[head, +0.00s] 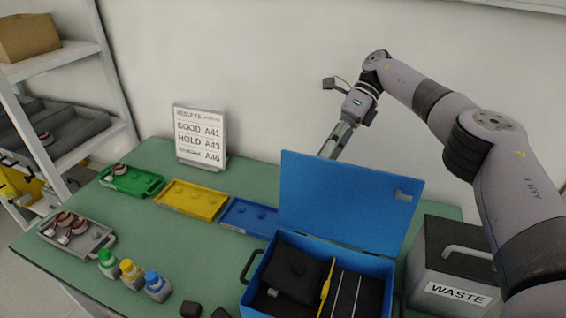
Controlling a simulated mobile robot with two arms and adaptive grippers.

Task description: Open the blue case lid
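The blue case (258,300) stands at the front of the green table, right of the middle. Its blue lid (345,205) is raised and stands tilted a little back at the rear edge, so the inside shows. Inside are dark foam, a dark block and a yellow piece. My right gripper (337,140) reaches down behind the raised lid. Its fingertips are hidden by the lid, so I cannot tell whether it touches the lid or is open. My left gripper is not in view.
Green (150,186), yellow (190,198) and blue (235,218) trays lie left of the case. A grey tray (97,240) holds several parts. Small bottles (131,276) stand in front. A sign (200,140) stands behind. A dark WASTE bin (440,260) stands close right of the case.

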